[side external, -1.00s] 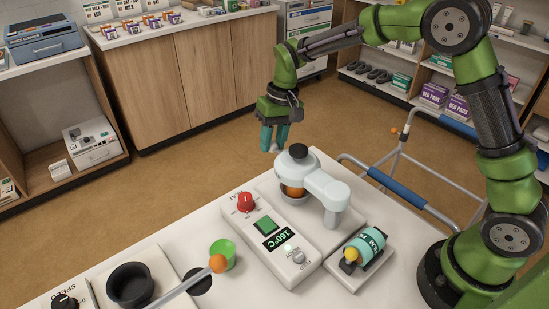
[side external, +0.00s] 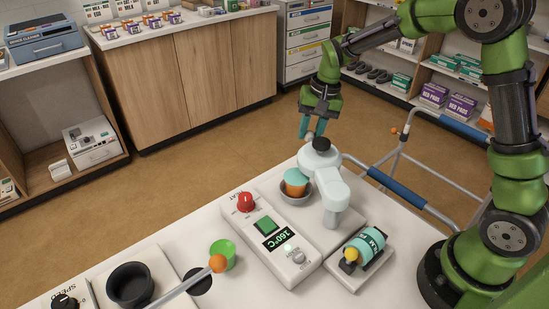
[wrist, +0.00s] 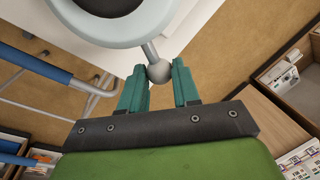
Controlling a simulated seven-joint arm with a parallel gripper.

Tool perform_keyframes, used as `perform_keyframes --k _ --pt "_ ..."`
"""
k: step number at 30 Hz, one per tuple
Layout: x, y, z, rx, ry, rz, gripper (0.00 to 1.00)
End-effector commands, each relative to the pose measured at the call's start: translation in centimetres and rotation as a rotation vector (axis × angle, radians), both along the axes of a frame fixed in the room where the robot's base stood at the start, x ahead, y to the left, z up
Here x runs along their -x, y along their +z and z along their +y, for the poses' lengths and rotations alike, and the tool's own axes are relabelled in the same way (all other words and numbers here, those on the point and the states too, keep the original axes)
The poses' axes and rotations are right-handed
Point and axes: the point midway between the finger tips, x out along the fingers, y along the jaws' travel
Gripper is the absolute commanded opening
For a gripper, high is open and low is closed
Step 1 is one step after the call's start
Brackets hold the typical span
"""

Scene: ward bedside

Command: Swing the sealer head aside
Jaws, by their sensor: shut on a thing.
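The sealer head (side external: 322,164) is a pale rounded arm with a dark cap on top, pivoting on a post at its near right end. It stands off to the right of the orange cup (side external: 296,189), which has a teal top and sits in a grey round seat (side external: 309,193). My gripper (side external: 312,134) is at the far side of the head. In the wrist view, the teal fingers (wrist: 158,82) are shut on the ball knob (wrist: 159,71) of the head's short metal handle (wrist: 150,52).
The control panel (side external: 277,263) with a red dial and 160°C display lies left of the sealer. A teal film roll (side external: 363,248) sits at its right. A walker frame (side external: 398,190) stands behind the table.

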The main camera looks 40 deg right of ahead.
Motion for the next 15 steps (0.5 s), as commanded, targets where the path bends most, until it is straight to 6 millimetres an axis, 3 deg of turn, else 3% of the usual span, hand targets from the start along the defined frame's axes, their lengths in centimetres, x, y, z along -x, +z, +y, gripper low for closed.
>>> perform_keyframes --k 6,15 --pt "2.5 0.2 -3.5 0.000 -0.208 -0.004 0.00" --pt "6.6 0.2 -6.9 -0.001 -0.470 -0.005 0.00"
